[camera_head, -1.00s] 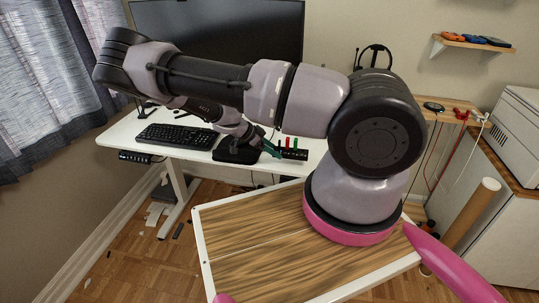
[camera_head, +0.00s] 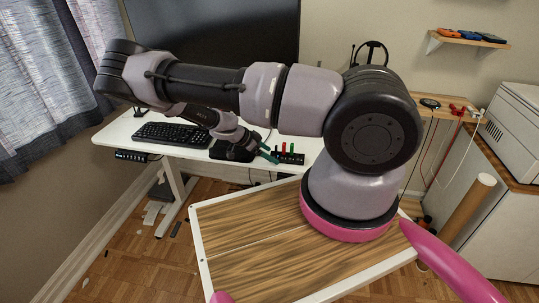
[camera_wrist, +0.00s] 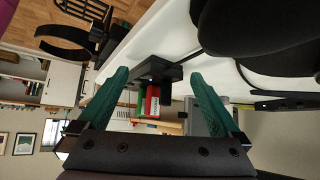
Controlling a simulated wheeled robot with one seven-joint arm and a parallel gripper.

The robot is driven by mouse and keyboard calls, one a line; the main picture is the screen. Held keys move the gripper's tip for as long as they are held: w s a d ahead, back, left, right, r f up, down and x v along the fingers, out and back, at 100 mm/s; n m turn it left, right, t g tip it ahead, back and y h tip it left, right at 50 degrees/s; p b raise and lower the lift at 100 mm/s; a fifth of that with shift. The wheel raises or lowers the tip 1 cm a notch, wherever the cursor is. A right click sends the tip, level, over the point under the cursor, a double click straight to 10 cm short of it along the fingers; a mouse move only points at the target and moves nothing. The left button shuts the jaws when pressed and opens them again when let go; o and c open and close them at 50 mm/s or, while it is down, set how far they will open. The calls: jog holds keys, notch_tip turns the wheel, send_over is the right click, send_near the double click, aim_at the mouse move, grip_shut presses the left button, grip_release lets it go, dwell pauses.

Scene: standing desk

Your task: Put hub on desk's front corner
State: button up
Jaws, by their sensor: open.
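The hub (camera_head: 291,158) is a small black bar on the white desk (camera_head: 120,138), near the desk's front edge right of the monitor base. Red and green sticks stand up from it. In the wrist view, which looks upside down, the hub (camera_wrist: 160,74) shows between and beyond the fingertips, with a red and a green stick hanging below it. My gripper (camera_head: 268,154) has teal fingers and is just left of the hub in the head view. In the wrist view my gripper (camera_wrist: 157,80) is open, with nothing held. Whether a finger touches the hub cannot be told.
A black keyboard (camera_head: 172,134) lies on the desk's left part. A headset (camera_head: 370,54) and a wooden shelf (camera_head: 466,39) are at the right. Cables hang beneath the desk.

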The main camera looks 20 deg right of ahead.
jog(key=s+a+r+n+g+y, duration=0.1)
jog(key=s+a+r+y, duration=0.15)
jog(key=a+r, duration=0.55)
jog(key=s+a+r+n+g+y, duration=0.1)
jog(key=a+r+y, duration=0.25)
jog(key=r, duration=0.85)
jog(key=s+d+r+n+t+y, duration=0.1)
jog(key=s+r+n+y, duration=0.15)
jog(key=r, duration=0.55)
jog(key=s+r+n+t+y, duration=0.1)
jog(key=r+n+t+y, duration=0.15)
jog(key=r, duration=0.65)
jog(key=s+d+r+n+t, duration=0.2)
jog(key=s+r+n+t, duration=0.1)
jog(key=s+r, duration=0.4)
jog(key=s+d+r+n+t, duration=0.2)
jog(key=s+r+n+t, duration=0.1)
jog(key=s+r, duration=0.5)
jog(key=shift+r+n, duration=0.6)
jog(key=shift+r, duration=0.7)
